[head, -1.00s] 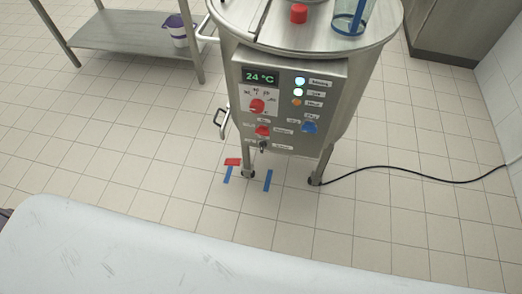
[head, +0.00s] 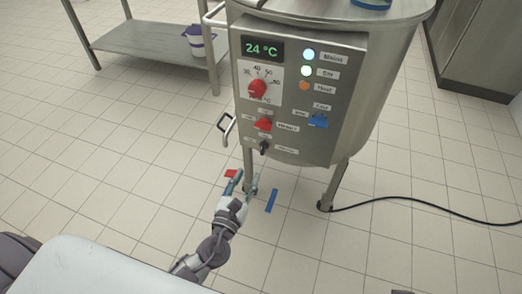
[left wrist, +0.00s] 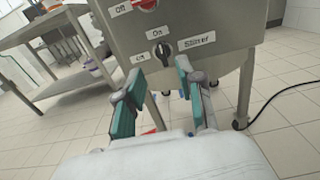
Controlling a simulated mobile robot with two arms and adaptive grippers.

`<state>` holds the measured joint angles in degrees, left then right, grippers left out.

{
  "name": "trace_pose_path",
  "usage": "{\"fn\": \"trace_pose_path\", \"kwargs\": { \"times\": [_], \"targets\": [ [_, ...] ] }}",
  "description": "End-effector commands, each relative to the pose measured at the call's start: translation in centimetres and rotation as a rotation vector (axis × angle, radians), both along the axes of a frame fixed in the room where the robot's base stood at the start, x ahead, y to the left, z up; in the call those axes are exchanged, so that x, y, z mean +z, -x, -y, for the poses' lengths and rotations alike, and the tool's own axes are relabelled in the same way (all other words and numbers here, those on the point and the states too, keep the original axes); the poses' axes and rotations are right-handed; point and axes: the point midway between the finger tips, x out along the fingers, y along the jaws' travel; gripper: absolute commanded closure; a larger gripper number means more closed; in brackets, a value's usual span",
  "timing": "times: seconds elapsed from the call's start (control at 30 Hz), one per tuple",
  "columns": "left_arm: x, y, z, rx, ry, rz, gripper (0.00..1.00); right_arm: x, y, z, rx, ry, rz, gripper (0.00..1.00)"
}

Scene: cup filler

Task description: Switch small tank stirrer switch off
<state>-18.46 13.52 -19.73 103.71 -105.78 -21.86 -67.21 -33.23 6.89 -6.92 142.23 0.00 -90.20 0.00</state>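The small steel tank's panel carries the stirrer switch (head: 264,147), a small black knob at its bottom edge. In the left wrist view the stirrer switch (left wrist: 163,52) sits left of a "Stirrer" label, with an "On" label above and another label to its left. Its handle looks roughly upright. My left gripper (head: 243,184) is below the panel in the head view, fingers pointing up. In the left wrist view the left gripper (left wrist: 156,80) is open and empty, its teal-padded fingers apart below the switch and not visibly touching it. My right gripper is not in view.
Above the switch are a red switch (head: 263,124), a red temperature dial (head: 257,89) and a blue switch (head: 318,120). A steel table (head: 150,47) stands at the left. A black cable (head: 420,204) runs right across the floor.

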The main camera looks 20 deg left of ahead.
Motion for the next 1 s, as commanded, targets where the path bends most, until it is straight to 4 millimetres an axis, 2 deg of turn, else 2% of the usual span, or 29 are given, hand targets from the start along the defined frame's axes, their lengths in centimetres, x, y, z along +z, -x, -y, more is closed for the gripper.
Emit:
{"fn": "trace_pose_path", "kwargs": {
  "times": [0.3, 0.5, 0.7, 1.0],
  "targets": [
    [0.1, -6.9, 0.2, 0.002, 0.006, 0.001, 0.62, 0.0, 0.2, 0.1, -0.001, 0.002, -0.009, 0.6],
    [-0.1, -10.3, 0.4, 0.001, 0.006, -0.001, 0.62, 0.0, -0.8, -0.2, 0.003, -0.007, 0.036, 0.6],
    [-0.1, -11.8, 0.4, 0.001, 0.006, -0.003, 0.62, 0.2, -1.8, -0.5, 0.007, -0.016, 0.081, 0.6],
    [-0.1, -12.0, 0.4, 0.001, 0.006, -0.003, 0.62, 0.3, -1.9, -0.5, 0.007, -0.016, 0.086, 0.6]
  ]
}}
